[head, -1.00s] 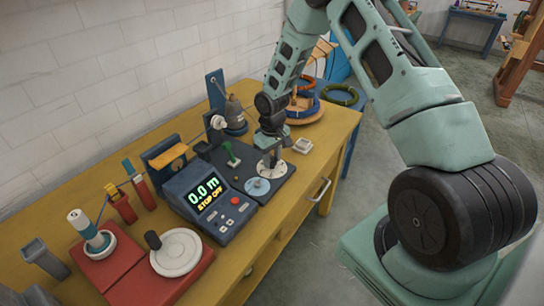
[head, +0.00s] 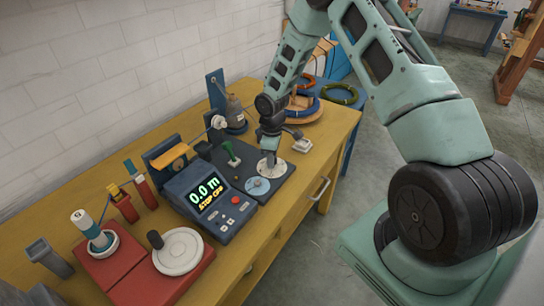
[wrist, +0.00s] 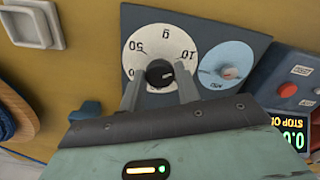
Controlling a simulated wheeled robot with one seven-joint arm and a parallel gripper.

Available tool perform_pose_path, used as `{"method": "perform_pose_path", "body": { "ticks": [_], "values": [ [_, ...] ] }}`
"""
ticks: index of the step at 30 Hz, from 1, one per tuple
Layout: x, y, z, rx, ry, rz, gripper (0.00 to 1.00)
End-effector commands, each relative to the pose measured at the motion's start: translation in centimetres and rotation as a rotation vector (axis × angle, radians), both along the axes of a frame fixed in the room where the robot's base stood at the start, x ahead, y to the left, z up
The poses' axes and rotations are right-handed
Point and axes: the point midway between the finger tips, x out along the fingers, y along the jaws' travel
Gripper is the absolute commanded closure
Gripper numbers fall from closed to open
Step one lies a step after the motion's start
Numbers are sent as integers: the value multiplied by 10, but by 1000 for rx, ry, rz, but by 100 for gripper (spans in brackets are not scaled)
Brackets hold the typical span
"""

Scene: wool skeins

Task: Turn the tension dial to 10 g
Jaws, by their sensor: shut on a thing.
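The tension dial (wrist: 148,42) is a round white plate with "50", "g" and "10" printed on it. In the wrist view its black centre knob (wrist: 160,72) has a small light mark pointing right, a little below the "10". My gripper (wrist: 159,84) has its two grey fingers on either side of the knob and is shut on it. In the head view the dial plate (head: 267,170) lies at the right end of the dark machine, with my gripper (head: 268,158) straight above it. The knob is hidden there.
A blue disc (wrist: 228,62) with a small peg sits beside the dial. A small white square dish (head: 302,145) lies to the right.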

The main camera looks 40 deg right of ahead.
Motion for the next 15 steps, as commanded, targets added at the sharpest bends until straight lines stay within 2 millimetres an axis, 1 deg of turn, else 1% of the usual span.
{"method": "perform_pose_path", "body": {
  "ticks": [13,14,15],
  "values": [
    [2,0,1,0,-6,11,91],
    [2,0,1,0,-6,11,59],
    [2,0,1,0,-6,11,48]
  ]
}}
